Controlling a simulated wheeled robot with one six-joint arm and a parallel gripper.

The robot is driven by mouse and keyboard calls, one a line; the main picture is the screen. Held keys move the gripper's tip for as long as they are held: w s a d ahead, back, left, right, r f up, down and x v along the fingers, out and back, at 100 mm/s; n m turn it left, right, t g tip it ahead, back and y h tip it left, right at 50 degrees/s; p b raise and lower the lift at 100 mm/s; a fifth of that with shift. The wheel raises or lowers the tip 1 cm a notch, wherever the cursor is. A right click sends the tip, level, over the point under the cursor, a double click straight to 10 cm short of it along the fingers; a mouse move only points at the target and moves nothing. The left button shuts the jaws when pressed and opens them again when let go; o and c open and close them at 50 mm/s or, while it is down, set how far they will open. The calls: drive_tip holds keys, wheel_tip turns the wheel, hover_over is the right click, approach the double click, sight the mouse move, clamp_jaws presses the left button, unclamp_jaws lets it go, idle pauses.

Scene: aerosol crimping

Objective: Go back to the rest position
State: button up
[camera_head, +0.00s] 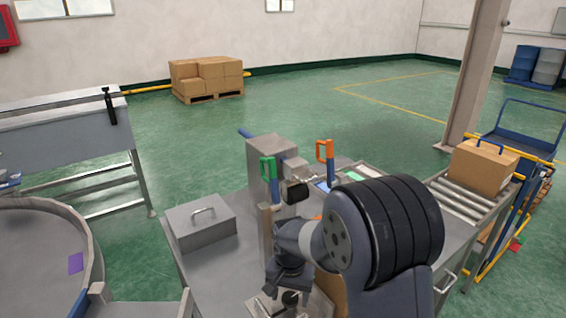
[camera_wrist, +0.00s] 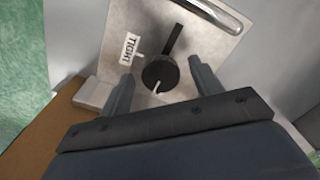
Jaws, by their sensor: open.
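My gripper (camera_wrist: 161,69) is open, with one finger on each side of a black round knob (camera_wrist: 160,76) in the wrist view. I cannot tell whether the fingers touch the knob. The knob has a dark pointer bar and sits on a pale plate (camera_wrist: 205,45) with a label reading "TIGHT" (camera_wrist: 130,50). In the head view my arm bends down over the front of the metal workbench (camera_head: 215,275), and the knob (camera_head: 290,299) shows below my gripper. My black arm joint hides part of the bench.
A grey box with a handle (camera_head: 202,224) stands on the bench's left. A roller conveyor (camera_head: 458,197) carrying a carton (camera_head: 482,168) lies right.

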drive_tip(key=m, duration=0.5)
drive_tip(key=shift+a, duration=0.1)
drive_tip(key=shift+r+m, duration=0.25)
drive_tip(key=shift+m, duration=0.05)
drive_tip(key=shift+r, duration=0.85)
drive_tip(key=shift+r, duration=0.15)
